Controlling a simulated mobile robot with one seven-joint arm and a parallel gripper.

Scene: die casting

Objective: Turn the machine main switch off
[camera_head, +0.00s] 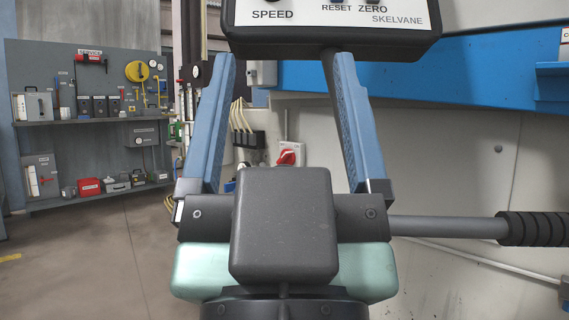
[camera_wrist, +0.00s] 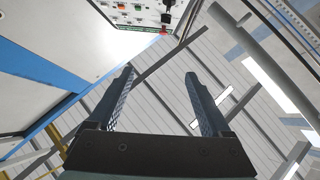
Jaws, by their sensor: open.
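A red rotary switch (camera_head: 287,157) on a pale plate shows in the head view, on the machine's white side wall. It appears between my fingers, well beyond and below the fingertips, its lower part close above my gripper's dark body. I take it for the main switch; its exact position is too small to read. My gripper (camera_head: 284,60) is open and empty, with two blue fingers pointing up and spread wide. In the wrist view my gripper (camera_wrist: 160,75) also shows open, with nothing between the fingers. The red switch is not clearly visible in the wrist view.
A control box (camera_head: 330,16) labelled SPEED, RESET and ZERO hangs just above my fingertips on a dark post. A grey bar with a black grip (camera_head: 532,229) extends at right. A blue beam (camera_head: 470,75) crosses the machine. A tool board (camera_head: 90,85) stands at left beside open floor.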

